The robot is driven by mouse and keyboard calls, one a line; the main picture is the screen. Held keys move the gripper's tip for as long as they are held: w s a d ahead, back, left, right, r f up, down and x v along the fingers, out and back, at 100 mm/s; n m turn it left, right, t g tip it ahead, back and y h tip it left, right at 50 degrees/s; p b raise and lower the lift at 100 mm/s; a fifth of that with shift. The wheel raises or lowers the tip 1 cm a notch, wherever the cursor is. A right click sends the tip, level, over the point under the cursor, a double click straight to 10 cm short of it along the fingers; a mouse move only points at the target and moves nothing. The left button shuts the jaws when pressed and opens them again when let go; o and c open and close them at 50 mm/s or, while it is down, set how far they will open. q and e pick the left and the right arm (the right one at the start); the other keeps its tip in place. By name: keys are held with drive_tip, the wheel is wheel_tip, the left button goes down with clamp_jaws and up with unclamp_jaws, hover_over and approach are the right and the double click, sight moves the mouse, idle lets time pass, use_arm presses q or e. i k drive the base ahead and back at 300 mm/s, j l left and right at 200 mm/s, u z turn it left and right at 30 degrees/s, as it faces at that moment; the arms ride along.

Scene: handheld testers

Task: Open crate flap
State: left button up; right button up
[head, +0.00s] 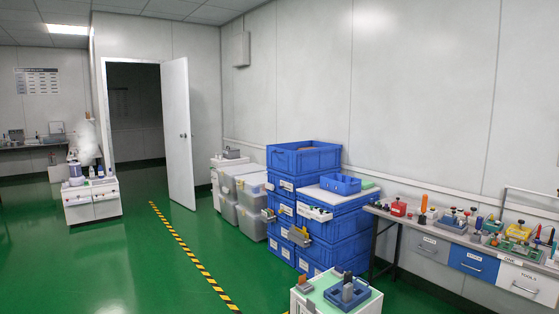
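Blue crates (303,161) stand in two neighbouring stacks against the wall in the middle of the head view. The top crate of the left stack is open at the top. Grey and yellowish pieces (298,237) stick out from the crate fronts, and a pale piece with small items (315,213) juts out higher up. I cannot tell whether these are flaps or things resting in open fronts. Neither of my grippers is in view.
A white cart (302,302) with a blue tray (350,295) stands in front, at the bottom edge. Grey bins (250,189) flank the crates on the left. A cluttered workbench (425,227) is on the right. Green floor left of the striped line is mostly clear, toward an open door (179,132).

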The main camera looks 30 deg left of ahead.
sight(281, 158)
drive_tip(key=i+j+u, duration=0.3)
drive_tip(key=j, duration=0.2)
drive_tip(key=i+j+u, duration=0.65)
drive_tip(key=i, duration=0.25)
drive_tip(key=i+j+u, duration=0.15)
drive_tip(key=i+u, duration=0.15)
drive_tip(key=i, duration=0.15)
drive_tip(key=i+u, duration=0.35)
drive_tip(key=i, duration=2.2)
